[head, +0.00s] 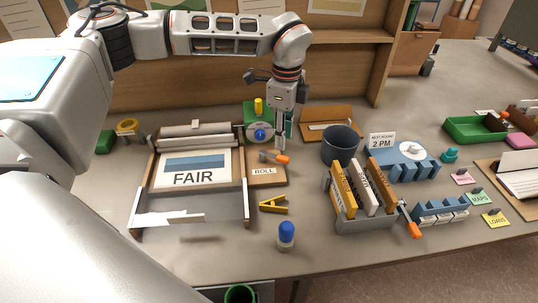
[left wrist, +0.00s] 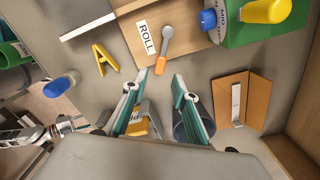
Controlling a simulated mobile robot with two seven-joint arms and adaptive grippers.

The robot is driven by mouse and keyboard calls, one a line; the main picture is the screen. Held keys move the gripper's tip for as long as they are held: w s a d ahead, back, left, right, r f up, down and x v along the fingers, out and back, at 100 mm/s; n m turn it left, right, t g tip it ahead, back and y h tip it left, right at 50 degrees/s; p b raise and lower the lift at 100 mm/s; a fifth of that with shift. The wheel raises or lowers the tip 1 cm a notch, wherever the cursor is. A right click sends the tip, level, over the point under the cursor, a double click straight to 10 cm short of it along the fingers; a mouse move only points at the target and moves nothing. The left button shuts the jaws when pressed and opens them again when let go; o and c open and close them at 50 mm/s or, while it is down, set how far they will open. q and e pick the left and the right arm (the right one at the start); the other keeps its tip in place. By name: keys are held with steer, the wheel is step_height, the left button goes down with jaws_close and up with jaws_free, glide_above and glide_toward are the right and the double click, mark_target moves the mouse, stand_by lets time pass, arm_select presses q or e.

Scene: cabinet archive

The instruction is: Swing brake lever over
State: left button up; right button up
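The brake lever (head: 275,157) is a short grey arm with an orange handle, on a wooden base marked ROLL (head: 265,173), right of the printing press. In the left wrist view the lever (left wrist: 168,42) has its orange handle end towards my fingers. My left gripper (head: 281,145) points down just above and behind the lever. In the left wrist view its two fingers (left wrist: 159,76) are spread and empty, with the handle end just beyond the gap between the tips. I cannot tell if they touch it. What looks like my right arm shows small at the lower left there.
The press (head: 247,207) with the FAIR sheet stands left of the lever. A green box with a blue knob (head: 260,134) is behind it, a dark cup (head: 341,146) to the right.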

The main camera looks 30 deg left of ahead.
mark_target(282, 157)
arm_select(q)
step_height(282, 157, down, 4)
steer(key=shift+f+b, duration=0.1)
steer(key=shift+b, duration=0.85)
step_height(282, 157, down, 3)
steer(key=shift+r+b, duration=0.1)
steer(key=shift+b, duration=0.7)
steer(key=shift+r, duration=0.1)
arm_select(e)
steer(key=shift+w+a+f+y, duration=0.3)
steer(key=shift+w+a+f, duration=0.2)
steer(key=shift+a+f, duration=0.35)
arm_select(q)
steer(key=shift+f, duration=0.35)
arm_select(e)
steer(key=shift+f, duration=0.2)
arm_select(q)
steer(key=shift+c, duration=0.4)
jaws_close()
arm_select(e)
steer(key=shift+r, duration=0.1)
